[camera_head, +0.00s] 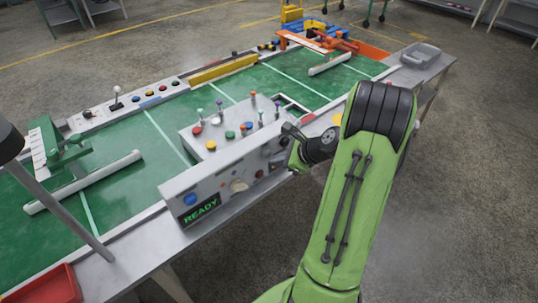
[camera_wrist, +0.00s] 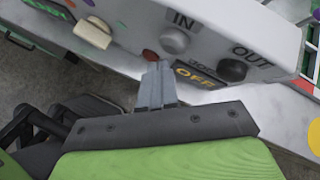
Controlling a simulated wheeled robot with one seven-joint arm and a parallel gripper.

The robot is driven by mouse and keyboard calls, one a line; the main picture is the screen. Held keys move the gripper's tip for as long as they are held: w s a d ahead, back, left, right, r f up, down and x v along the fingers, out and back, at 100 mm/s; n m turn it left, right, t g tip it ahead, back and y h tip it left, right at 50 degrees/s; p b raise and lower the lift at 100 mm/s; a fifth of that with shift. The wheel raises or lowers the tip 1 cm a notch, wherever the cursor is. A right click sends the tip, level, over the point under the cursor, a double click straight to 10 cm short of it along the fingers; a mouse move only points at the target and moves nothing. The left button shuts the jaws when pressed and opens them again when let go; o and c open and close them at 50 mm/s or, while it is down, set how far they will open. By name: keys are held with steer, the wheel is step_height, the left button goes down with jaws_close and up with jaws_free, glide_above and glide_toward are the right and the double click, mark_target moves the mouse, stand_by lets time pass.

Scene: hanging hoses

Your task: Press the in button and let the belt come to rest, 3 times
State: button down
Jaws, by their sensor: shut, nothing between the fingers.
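The in button (camera_wrist: 175,41) is a round grey button under the label IN on the pale control box (camera_head: 228,160). My gripper (camera_wrist: 155,68) is shut and empty. Its tips are just below and left of the in button in the wrist view; touching or apart I cannot tell. In the head view my gripper (camera_head: 284,160) is at the right end of the box's front face and covers that part. A small dark display (camera_wrist: 195,77) under the in button reads OFF. Which surface is the belt, and whether it moves, I cannot tell.
A black button (camera_wrist: 232,70) marked OUT sits right of the in button. A red button (camera_wrist: 150,55) is by my fingertips, and a white knob (camera_wrist: 92,33) is farther left. A screen (camera_head: 200,209) reads READY. Levers and coloured buttons stand on the box top.

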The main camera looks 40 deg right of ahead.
steer(key=shift+s, duration=0.25)
steer(key=s, duration=0.5)
stand_by(0.3)
stand_by(4.0)
steer(key=s+n+b, duration=0.1)
steer(key=n, duration=0.5)
steer(key=s+n+b, duration=0.1)
steer(key=n, duration=0.4)
steer(key=s+n+y+b, duration=0.1)
steer(key=n, duration=0.5)
steer(key=shift+s+n, duration=0.3)
steer(key=shift+s, duration=0.1)
